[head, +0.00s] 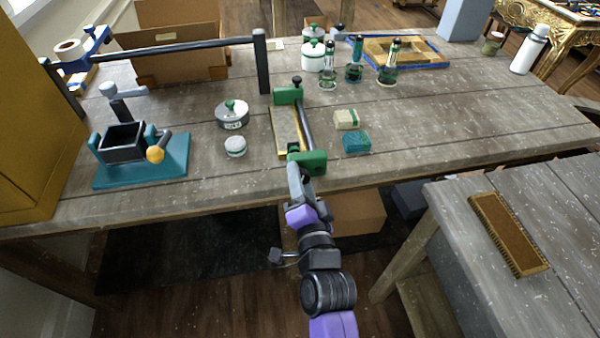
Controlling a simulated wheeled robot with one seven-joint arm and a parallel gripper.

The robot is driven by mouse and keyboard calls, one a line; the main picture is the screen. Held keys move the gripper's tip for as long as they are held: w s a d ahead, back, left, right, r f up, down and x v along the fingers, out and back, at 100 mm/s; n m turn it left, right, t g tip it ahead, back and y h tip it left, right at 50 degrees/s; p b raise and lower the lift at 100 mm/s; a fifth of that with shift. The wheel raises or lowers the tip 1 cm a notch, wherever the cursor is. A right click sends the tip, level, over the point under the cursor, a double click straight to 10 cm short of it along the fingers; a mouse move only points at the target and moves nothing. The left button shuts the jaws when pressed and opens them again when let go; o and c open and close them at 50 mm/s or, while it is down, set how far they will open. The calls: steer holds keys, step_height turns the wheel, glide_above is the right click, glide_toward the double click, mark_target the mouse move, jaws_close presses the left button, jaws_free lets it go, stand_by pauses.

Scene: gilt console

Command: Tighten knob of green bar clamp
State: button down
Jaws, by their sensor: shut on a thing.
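The green bar clamp (308,128) lies near the front edge of the wooden workbench. It has a dark bar, a far green jaw (288,96) and a near green jaw (313,162). A flat gold-edged panel (285,132) lies along the bar's left side, between the jaws. My gripper (294,172) reaches in from the front and is shut at the near jaw. What it grips appears to be the clamp's knob, but the fingers hide it, so its tightness cannot be seen.
A teal-based device (140,165) with an orange ball and a lidded tin (232,114) stand left. Green and cream blocks (356,142) lie close right of the clamp. A dark rail post (262,62) and several bottles stand behind.

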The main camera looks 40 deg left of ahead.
steer(key=m+p, duration=0.1)
steer(key=m, duration=0.3)
steer(key=shift+d+f+m+p, duration=0.1)
steer(key=shift+m+p, duration=0.6)
steer(key=shift+m, duration=1.2)
steer(key=shift+f, duration=0.1)
steer(key=c, duration=1.2)
jaws_free()
steer(key=shift+r, duration=0.2)
steer(key=shift+b+v, duration=0.6)
steer(key=shift+v, duration=3.25)
